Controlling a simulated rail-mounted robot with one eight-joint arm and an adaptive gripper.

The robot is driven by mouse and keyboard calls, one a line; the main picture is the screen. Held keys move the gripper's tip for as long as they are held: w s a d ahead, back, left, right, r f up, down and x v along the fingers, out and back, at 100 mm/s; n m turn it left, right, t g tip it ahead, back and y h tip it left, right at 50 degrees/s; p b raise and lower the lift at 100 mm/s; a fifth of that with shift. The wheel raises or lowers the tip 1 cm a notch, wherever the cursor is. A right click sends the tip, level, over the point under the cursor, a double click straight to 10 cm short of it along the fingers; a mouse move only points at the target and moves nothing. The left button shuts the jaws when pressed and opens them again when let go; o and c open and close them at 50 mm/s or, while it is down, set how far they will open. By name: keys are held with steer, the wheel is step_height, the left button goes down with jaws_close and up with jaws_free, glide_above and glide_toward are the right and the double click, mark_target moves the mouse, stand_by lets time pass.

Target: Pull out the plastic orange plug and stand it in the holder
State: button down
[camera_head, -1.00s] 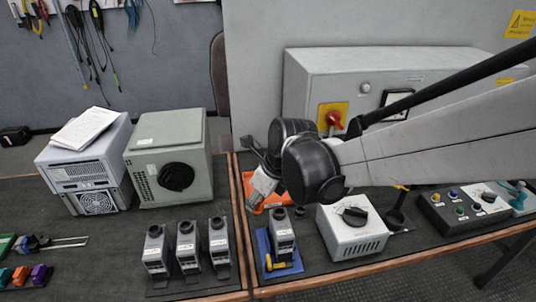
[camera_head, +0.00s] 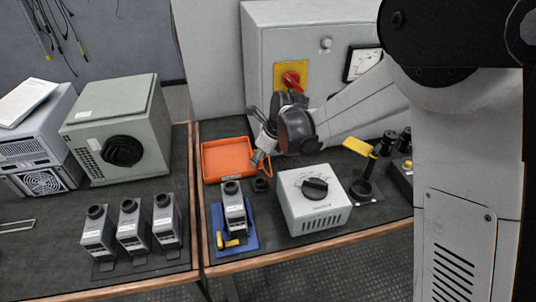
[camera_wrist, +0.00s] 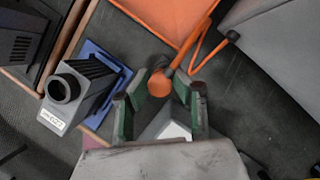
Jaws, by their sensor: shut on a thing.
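My gripper (camera_head: 258,160) is low over the table, in front of the orange tray's right side. In the wrist view its green-padded fingers (camera_wrist: 160,97) are shut on the orange plug (camera_wrist: 158,85), whose round end shows between the tips. An orange strap runs from the plug to the upper right; a piece of it shows as a loop beside the gripper in the head view. The plug's lower part is hidden. A small black round socket (camera_head: 261,185) stands just below the gripper. I cannot tell which thing is the holder; a black stand with a yellow top (camera_head: 362,188) is further right.
The orange tray (camera_head: 228,160) lies behind. A grey unit on a blue mat (camera_head: 234,208) is left of the socket; a white box with a black knob (camera_head: 312,200) is right. The cabinet with a red switch (camera_head: 291,79) rises behind. Three similar grey units (camera_head: 130,222) stand left.

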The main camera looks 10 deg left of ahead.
steer(key=shift+w+f, duration=0.15)
steer(key=shift+f, duration=0.15)
steer(key=b, duration=0.3)
glide_above(256, 181)
steer(key=d, duration=0.2)
steer(key=shift+w+a+f, duration=0.1)
steer(key=shift+a+f, duration=0.05)
steer(key=shift+f, duration=1.1)
steer(key=shift+w+a+f, duration=0.1)
steer(key=shift+f, duration=1.1)
steer(key=shift+f+b, duration=1.05)
steer(key=shift+f, duration=0.25)
steer(key=c, duration=1.5)
jaws_free()
steer(key=shift+o, duration=0.2)
steer(key=shift+r, duration=0.15)
steer(key=v, duration=1.1)
steer(key=shift+d+r, duration=0.25)
steer(key=shift+r, duration=0.1)
